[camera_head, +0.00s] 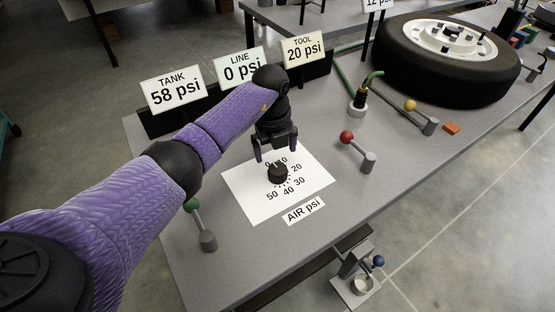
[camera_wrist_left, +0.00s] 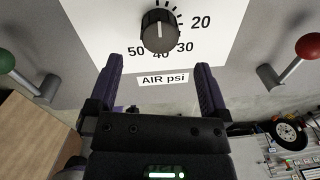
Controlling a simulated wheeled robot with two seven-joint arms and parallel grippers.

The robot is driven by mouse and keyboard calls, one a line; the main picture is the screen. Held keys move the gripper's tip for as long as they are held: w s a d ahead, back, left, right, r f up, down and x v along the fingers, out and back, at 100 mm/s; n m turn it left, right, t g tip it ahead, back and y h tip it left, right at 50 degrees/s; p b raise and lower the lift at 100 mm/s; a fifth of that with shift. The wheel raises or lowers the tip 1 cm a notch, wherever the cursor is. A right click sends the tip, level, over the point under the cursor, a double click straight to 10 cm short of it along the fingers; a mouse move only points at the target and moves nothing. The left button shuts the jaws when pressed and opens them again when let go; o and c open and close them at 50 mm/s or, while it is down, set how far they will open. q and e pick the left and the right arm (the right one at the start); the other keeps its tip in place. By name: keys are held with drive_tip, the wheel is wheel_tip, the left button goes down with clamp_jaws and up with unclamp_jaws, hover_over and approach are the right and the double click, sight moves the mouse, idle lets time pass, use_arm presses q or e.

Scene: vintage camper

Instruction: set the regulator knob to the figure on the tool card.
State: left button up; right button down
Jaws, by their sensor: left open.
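The black regulator knob (camera_head: 278,173) sits on a white dial sheet (camera_head: 313,181) with figures from 0 to 50, above an "AIR psi" label (camera_head: 304,210). In the left wrist view the knob (camera_wrist_left: 160,31) has a pale mark on its face; I cannot tell surely which figure it points at. The tool card (camera_head: 304,49) reads 20 psi. The line card (camera_head: 243,67) reads 0 psi and the tank card (camera_head: 177,91) 58 psi. My left gripper (camera_head: 276,150) is open above the knob, its fingers apart and holding nothing. My right gripper is not in view.
A red-balled lever (camera_head: 358,151) stands right of the dial, a green-handled lever (camera_head: 202,226) left of it. The bench front is mostly clear.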

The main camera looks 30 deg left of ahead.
sight(277, 168)
use_arm(q)
wheel_tip(277, 168, down, 7)
drive_tip(key=shift+w+d+f+b, duration=0.1)
drive_tip(key=shift+d+b, duration=0.05)
drive_tip(key=shift+b, duration=1.1)
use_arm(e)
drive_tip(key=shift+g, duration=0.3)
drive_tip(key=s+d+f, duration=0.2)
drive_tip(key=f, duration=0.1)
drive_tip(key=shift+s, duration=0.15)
use_arm(q)
drive_tip(key=c, duration=1.2)
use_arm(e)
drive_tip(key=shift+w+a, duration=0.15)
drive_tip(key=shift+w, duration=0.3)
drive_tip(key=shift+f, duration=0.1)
